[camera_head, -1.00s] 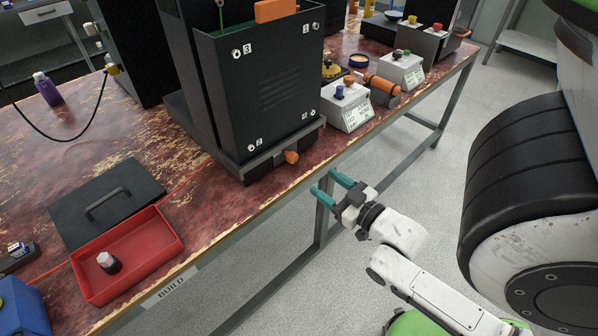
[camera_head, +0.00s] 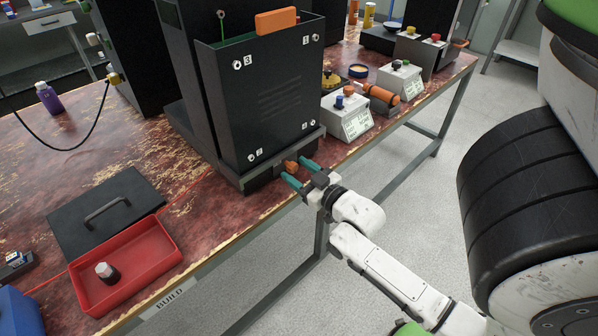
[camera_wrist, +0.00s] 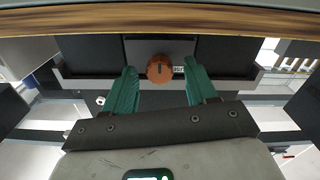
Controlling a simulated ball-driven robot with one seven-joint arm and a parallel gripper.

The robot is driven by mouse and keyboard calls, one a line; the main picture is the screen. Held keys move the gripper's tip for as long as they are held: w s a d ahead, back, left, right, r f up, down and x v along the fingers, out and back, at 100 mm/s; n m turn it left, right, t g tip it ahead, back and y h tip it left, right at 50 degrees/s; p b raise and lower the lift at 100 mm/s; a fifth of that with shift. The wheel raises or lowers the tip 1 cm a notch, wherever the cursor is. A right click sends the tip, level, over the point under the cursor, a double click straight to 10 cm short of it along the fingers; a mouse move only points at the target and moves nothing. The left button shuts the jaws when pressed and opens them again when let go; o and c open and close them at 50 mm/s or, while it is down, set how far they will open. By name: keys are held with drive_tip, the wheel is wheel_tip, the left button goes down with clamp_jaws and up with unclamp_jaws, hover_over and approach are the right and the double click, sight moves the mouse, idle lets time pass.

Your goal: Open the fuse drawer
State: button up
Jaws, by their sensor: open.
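The fuse drawer (camera_head: 264,176) is the dark low drawer at the foot of the tall black cabinet (camera_head: 264,100). It looks shut. Its orange knob (camera_head: 291,167) sticks out of the front. My gripper (camera_head: 298,171) is open at the table's front edge, its teal fingers pointing at the drawer. In the wrist view the orange knob (camera_wrist: 159,68) lies between the two open fingers (camera_wrist: 160,78), with a gap on each side. A small pale label (camera_wrist: 178,69) sits beside the knob. No finger visibly touches the knob.
A grey button box (camera_head: 347,118) and an orange cylinder (camera_head: 381,95) stand right of the cabinet. The floor in front is clear.

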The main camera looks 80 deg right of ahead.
clamp_jaws()
idle(0.5)
